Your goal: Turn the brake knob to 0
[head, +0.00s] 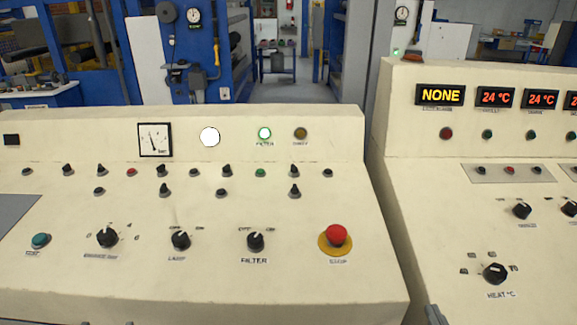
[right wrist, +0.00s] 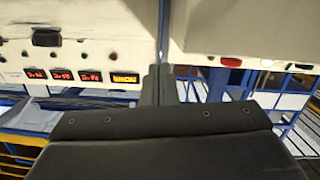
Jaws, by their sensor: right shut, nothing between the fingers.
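A black rotary knob (head: 107,237) with a ring of small marks sits at the front left of the cream console (head: 200,290). Its label is too blurred to read surely, but it is the only knob on this console with a number scale around it. Its pale pointer mark seems to point up and slightly left; the exact number is unclear. My right gripper (right wrist: 159,82) is shut and empty in the right wrist view, in front of the gap between the two consoles. In the head view only a grey bit of it (head: 436,315) shows at the bottom edge, far right of the knob. My left gripper is not seen.
On the same console are a lamp knob (head: 181,240), a filter knob (head: 256,241), a red stop button (head: 336,235) and a teal button (head: 41,240). A second console (head: 430,190) with a heat knob (head: 495,273) stands to the right, across a narrow gap. Space above both consoles is free.

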